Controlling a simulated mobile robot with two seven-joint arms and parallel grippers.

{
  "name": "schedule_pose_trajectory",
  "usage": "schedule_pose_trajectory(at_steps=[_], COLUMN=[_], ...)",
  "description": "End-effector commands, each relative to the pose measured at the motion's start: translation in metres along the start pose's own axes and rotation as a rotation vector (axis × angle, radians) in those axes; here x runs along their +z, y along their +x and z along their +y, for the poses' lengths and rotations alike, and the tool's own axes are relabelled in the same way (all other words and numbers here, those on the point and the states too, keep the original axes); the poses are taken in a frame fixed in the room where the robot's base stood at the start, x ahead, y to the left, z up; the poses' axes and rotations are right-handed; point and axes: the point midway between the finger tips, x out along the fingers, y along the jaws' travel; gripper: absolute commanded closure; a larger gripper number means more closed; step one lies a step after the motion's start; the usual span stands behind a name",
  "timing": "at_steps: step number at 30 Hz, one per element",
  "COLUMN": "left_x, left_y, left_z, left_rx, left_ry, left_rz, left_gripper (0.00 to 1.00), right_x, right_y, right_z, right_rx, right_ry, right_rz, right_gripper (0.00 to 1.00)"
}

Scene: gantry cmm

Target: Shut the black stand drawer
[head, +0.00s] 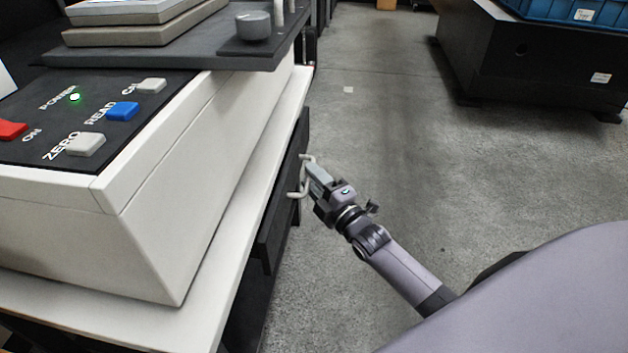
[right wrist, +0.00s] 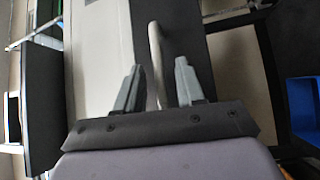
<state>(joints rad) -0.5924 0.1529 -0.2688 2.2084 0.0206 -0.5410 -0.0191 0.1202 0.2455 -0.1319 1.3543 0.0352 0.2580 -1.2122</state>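The black stand drawer (head: 283,205) is under the white top of the stand, and its dark front stands out a little past the top's edge. Its pale bar handle (head: 297,193) faces right. My right gripper (head: 311,176) is at the handle, coming from the lower right. In the right wrist view the handle (right wrist: 155,55) runs between the two grey fingers of my right gripper (right wrist: 158,85), with a visible gap on the right finger's side. The fingers are apart, not closed on it. My left gripper is not in view.
A white control box (head: 190,190) with buttons sits on the white stand top (head: 60,310). A dark slab (head: 180,56) with a grey knob (head: 254,25) is behind it. A black cabinet (head: 520,60) with a blue bin (head: 570,10) stands at the back right. Grey floor between is clear.

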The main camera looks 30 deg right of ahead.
Motion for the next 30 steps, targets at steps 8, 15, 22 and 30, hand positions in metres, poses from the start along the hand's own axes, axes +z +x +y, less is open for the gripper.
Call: schedule_pose_trajectory(at_steps=[8, 15, 22, 30], left_x=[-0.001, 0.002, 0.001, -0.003], left_y=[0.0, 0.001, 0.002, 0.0], left_z=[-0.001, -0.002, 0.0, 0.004], left_rx=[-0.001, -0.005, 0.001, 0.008], left_ry=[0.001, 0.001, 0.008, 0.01], left_rz=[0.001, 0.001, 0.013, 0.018], left_gripper=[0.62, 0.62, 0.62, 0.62], right_x=[0.0, -0.005, -0.027, -0.031], right_y=[0.0, 0.005, 0.027, 0.03], right_z=[0.0, -0.002, -0.008, -0.007], right_rx=[0.0, 0.002, 0.002, 0.0], right_ry=[0.0, 0.003, 0.003, 0.001], right_rz=[0.0, 0.0, 0.0, 0.003], right_gripper=[1.0, 1.0, 1.0, 1.0])
